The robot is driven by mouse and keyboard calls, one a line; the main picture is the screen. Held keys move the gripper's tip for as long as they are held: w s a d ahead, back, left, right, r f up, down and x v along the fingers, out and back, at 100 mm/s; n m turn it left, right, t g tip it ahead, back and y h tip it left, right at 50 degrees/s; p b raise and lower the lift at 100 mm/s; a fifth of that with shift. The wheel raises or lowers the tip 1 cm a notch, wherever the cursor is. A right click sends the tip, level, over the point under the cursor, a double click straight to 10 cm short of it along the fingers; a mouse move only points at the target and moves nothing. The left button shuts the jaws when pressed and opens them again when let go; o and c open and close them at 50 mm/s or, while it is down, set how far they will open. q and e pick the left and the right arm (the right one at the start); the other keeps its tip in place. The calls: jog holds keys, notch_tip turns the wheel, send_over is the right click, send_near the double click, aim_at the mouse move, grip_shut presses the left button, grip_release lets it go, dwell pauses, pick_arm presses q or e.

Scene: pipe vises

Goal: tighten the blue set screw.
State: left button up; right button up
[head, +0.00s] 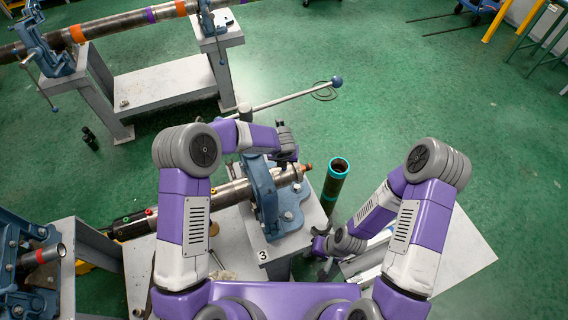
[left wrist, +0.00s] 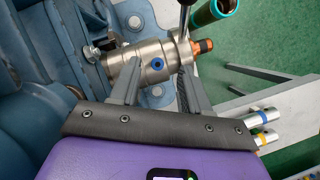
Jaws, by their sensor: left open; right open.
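The blue set screw (left wrist: 157,64) shows as a blue dot with a dark centre on a steel collar (left wrist: 128,78) in the left wrist view. My left gripper (left wrist: 160,56) is open over the collar, one finger on each side of the screw. I cannot tell whether the fingers touch the metal. In the head view the left arm reaches over the blue pipe vise (head: 264,195), and the screw cannot be made out there. My right gripper (head: 322,246) is open and empty, low beside the stand marked 3, partly hidden by its own arm.
A dark pipe with a teal rim (head: 338,166) stands upright right of the vise; an orange-tipped end (left wrist: 205,46) lies near it. A long handle with a blue ball (head: 336,81) extends beyond. Another vise stand (head: 222,35) holds a banded pipe.

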pick_arm(q)
jog(key=shift+r, duration=2.4)
